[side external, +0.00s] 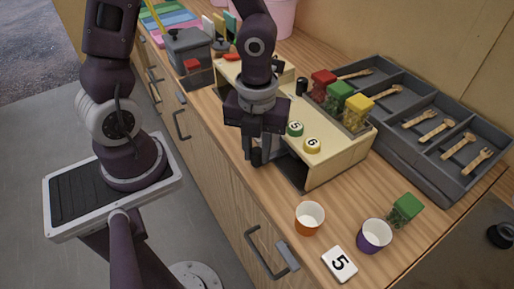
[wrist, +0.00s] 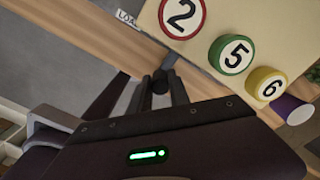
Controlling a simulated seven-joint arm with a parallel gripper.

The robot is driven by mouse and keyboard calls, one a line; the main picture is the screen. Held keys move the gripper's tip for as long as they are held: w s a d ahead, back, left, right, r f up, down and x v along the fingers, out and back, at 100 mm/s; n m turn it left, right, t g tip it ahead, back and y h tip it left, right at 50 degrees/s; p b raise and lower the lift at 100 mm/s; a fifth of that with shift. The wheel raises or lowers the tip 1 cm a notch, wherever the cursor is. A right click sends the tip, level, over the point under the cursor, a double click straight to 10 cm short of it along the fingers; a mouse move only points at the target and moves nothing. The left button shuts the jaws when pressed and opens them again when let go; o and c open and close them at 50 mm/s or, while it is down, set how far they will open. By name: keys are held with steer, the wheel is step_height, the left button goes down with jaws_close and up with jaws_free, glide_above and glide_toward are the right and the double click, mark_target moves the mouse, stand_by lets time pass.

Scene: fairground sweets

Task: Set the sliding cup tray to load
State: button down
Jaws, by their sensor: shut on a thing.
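A cream dispenser box (side external: 338,163) stands on the wooden counter, with numbered round buttons on its top and a dark opening along its front. My gripper (side external: 257,157) is low at the front of the box, left of that opening. In the wrist view my gripper (wrist: 161,92) is shut on a small dark round knob (wrist: 160,80), which I take for the sliding tray's handle. The tray itself is mostly hidden by my gripper and the box.
Buttons 2 (wrist: 181,14), 5 (wrist: 231,54) and 6 (wrist: 266,84) are close to my gripper. A grey divided tray (side external: 418,172) holds wooden utensils behind.

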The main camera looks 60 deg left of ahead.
steer(key=shift+w, duration=0.1)
stand_by(0.3)
steer(key=a, duration=1.1)
steer(key=shift+a, duration=0.3)
steer(key=c, duration=1.2)
jaws_free()
step_height(320, 180, up, 7)
steer(key=shift+r, duration=0.1)
